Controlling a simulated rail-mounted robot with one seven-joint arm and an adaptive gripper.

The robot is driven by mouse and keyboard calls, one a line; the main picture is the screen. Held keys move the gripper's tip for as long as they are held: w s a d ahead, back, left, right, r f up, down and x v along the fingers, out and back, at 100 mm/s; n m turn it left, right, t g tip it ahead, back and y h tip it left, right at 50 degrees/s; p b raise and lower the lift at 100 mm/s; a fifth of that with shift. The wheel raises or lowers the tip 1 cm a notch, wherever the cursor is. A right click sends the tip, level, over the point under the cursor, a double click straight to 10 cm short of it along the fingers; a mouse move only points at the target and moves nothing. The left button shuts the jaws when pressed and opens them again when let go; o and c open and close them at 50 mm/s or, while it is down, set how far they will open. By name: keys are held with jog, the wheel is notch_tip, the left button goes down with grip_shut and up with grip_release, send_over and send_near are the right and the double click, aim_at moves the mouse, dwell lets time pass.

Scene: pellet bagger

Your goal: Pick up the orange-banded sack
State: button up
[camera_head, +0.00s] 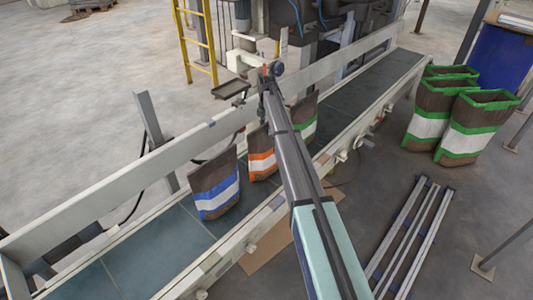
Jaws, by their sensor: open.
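The orange-banded sack (261,160) stands upright on the conveyor, brown with orange and white bands. My arm crosses in front of it and hides its right part. A blue-banded sack (214,188) stands to its left on the belt. A green-banded sack (304,119) stands behind it to the right, partly hidden by my arm. My gripper (266,84) is at the far end of the arm, above and beyond the orange-banded sack in the picture. It is small here, open, and no sack shows in it.
The conveyor belt (150,255) runs diagonally between raised side rails (120,190). Several green-banded sacks (470,125) stand on the floor at the right. Metal bars (410,235) lie on the floor at lower right. A yellow ladder (196,42) and machinery stand behind the conveyor.

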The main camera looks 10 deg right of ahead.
jog(key=shift+f, duration=0.75)
grip_shut()
jog(key=shift+r, duration=0.1)
